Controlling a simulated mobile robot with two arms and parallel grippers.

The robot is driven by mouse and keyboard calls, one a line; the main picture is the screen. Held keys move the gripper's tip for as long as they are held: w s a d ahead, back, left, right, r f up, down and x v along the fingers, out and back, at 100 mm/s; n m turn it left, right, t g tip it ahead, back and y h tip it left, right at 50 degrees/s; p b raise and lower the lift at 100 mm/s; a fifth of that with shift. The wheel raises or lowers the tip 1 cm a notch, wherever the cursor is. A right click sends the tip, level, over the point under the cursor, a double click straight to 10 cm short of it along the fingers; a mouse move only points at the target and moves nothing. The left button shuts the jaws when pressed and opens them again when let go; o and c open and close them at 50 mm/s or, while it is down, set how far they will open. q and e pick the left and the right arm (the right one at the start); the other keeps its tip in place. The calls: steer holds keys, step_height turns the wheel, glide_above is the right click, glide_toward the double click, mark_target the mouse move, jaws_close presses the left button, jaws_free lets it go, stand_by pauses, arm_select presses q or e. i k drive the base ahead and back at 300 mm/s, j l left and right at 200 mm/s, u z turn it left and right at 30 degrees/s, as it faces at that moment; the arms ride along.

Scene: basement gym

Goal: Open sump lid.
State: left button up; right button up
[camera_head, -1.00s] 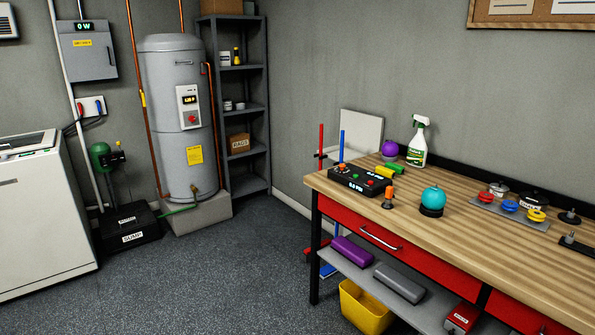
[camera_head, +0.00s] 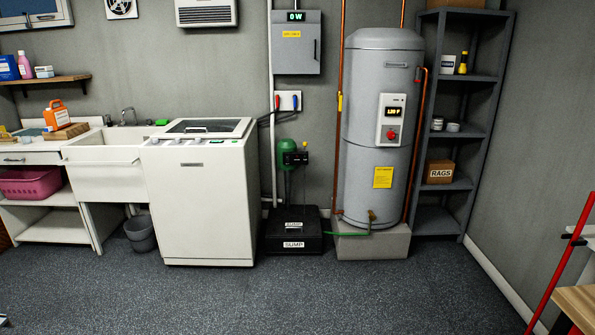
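The sump (camera_head: 294,245) is a low black box on the floor against the back wall, with a white SUMP label on its front. Its black lid (camera_head: 293,225) lies flat on top, looks shut, and carries a small handle or label. A green pump (camera_head: 287,150) on a pipe stands up behind it. The sump sits between the white washer and the grey water heater, some distance ahead of me. Neither of my grippers shows in the head view.
The washer (camera_head: 200,205) stands directly left of the sump. The water heater (camera_head: 377,130) on its concrete block (camera_head: 372,243) stands right of it, with a green hose between. The floor (camera_head: 300,295) ahead is clear. A workbench corner (camera_head: 578,300) is at lower right.

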mark_target(277, 226)
steer(key=i+z, duration=0.15)
steer(key=i, duration=0.4)
steer(key=i+z, duration=0.1)
steer(key=i, duration=0.5)
steer(key=i+j+z, duration=0.15)
steer(key=i, duration=0.4)
steer(key=i+j+z, duration=0.15)
steer(key=i, duration=0.4)
